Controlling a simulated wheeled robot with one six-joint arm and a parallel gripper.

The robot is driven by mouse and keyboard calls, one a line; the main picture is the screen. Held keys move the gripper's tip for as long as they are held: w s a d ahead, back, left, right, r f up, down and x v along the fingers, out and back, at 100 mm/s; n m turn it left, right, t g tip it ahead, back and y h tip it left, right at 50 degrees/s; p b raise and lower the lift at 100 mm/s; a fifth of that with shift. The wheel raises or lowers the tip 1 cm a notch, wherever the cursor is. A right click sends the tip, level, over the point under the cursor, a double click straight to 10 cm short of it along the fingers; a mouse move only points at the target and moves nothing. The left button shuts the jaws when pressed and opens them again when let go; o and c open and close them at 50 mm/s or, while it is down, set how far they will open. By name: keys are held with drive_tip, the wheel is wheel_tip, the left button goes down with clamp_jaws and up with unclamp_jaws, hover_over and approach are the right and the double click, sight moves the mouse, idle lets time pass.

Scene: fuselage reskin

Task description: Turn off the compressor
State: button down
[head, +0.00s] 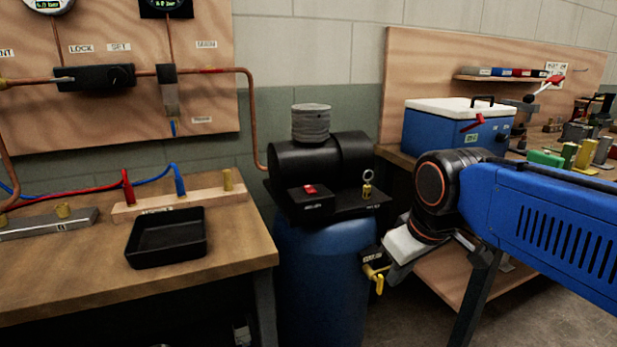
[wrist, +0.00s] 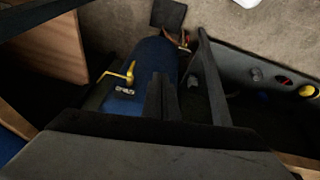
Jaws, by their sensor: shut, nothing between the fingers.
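The compressor stands between the two benches, with a blue tank (head: 325,270) and a black motor housing (head: 305,165) on top. A red switch (head: 310,189) sits on a small black box on its top plate. A brass ring (head: 368,181) stands at the plate's right. A yellow valve handle (head: 379,284) is low on the tank's right side, and it also shows in the wrist view (wrist: 130,72). My gripper (head: 392,272) is beside this valve, lower than the switch. Its shut, empty fingers (wrist: 158,92) point down; I cannot tell if they touch the valve.
A wooden bench (head: 230,255) with a black tray (head: 167,238) is at the left. A bench at the right carries a blue cooler (head: 440,133) and several tools, close behind my arm. A copper pipe (head: 250,110) runs down the wall behind the compressor.

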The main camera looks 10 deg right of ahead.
drive_tip(key=w+a+r+n+g, duration=0.1)
drive_tip(key=w+a+r+n, duration=0.1)
drive_tip(key=w+r+n, duration=0.35)
drive_tip(key=w+a+r+n, duration=0.2)
drive_tip(key=w+r, duration=0.5)
drive_tip(key=r, duration=0.1)
wheel_tip(320, 180, up, 11)
drive_tip(key=n+g, duration=0.2)
drive_tip(key=n, duration=0.7)
hover_over(308, 186)
drive_tip(key=s, duration=0.2)
drive_tip(key=shift+s+d+f, duration=0.1)
drive_tip(key=shift+s+f, duration=0.05)
drive_tip(key=f, duration=0.4)
drive_tip(key=w+f, duration=0.1)
drive_tip(key=f, duration=0.9)
drive_tip(key=shift+w, duration=0.3)
